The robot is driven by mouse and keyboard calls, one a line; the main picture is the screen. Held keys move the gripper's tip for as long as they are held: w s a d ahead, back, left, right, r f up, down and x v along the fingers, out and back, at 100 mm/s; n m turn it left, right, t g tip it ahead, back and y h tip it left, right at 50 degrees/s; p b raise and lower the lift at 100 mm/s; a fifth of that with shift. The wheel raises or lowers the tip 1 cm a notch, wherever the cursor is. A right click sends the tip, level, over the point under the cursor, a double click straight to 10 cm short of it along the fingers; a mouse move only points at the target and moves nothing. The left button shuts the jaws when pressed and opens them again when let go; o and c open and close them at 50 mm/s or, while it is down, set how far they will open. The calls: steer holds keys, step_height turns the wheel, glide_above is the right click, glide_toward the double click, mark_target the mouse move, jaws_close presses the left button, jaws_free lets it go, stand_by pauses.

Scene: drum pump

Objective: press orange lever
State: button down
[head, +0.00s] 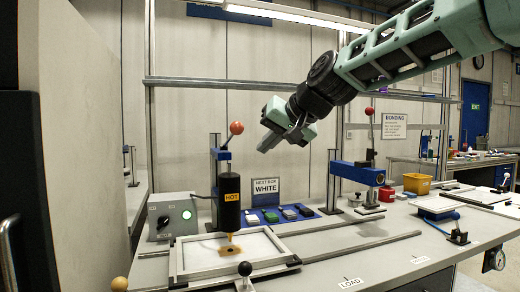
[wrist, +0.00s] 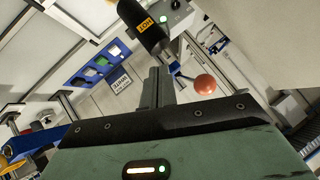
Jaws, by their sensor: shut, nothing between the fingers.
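The orange lever is a short arm with an orange-red ball knob (head: 236,128) on top of the press at the left, above its black cylinder marked HOT (head: 229,205). In the wrist view the orange ball (wrist: 205,84) is right of my fingers, with the HOT cylinder (wrist: 143,27) above them. My gripper (head: 289,138) is shut and empty in mid-air, right of the ball and apart from it. The closed fingers also show in the wrist view (wrist: 157,82).
A second blue press (head: 357,172) with a red-knobbed lever stands to the right. A white framed tray (head: 225,252) lies under the HOT cylinder.

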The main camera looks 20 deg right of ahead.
steer(key=f+v, duration=0.1)
steer(key=v, duration=0.5)
steer(key=shift+s+d+r, duration=0.15)
steer(key=shift+s, duration=0.5)
steer(key=shift+r, duration=0.1)
